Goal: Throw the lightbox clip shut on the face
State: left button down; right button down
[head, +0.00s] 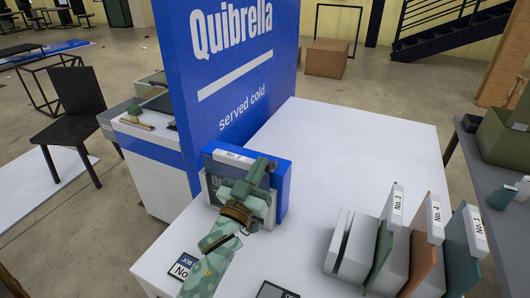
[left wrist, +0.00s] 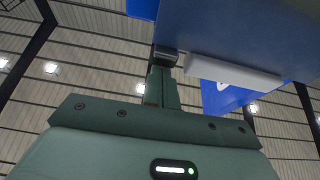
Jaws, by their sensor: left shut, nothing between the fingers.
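The blue lightbox (head: 283,190) stands upright at the table's left side, by the tall sign. Its dark face (head: 217,169) shows part of large lettering and has a white labelled strip (head: 233,157) along the top. My left gripper (head: 262,170) is shut and empty, in front of the lightbox's right part, and covers much of the face. In the left wrist view its closed fingers (left wrist: 164,85) reach up to the box's edge, beside a white bar (left wrist: 235,72). I cannot make out the clip or whether the fingers touch it. My right gripper is out of view.
A tall blue sign (head: 235,80) stands behind the lightbox. A rack of labelled panels (head: 420,250) fills the table's right front. Cards (head: 185,266) lie at the front edge. The white table top (head: 350,150) is clear behind the rack. A grey bench (head: 490,200) is at right.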

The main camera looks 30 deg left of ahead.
pick_arm(q)
notch_tip(320, 180, up, 5)
jog(key=p, duration=0.5)
jog(key=v, duration=1)
jog(key=shift+f+b, duration=0.35)
jog(key=shift+b, duration=0.05)
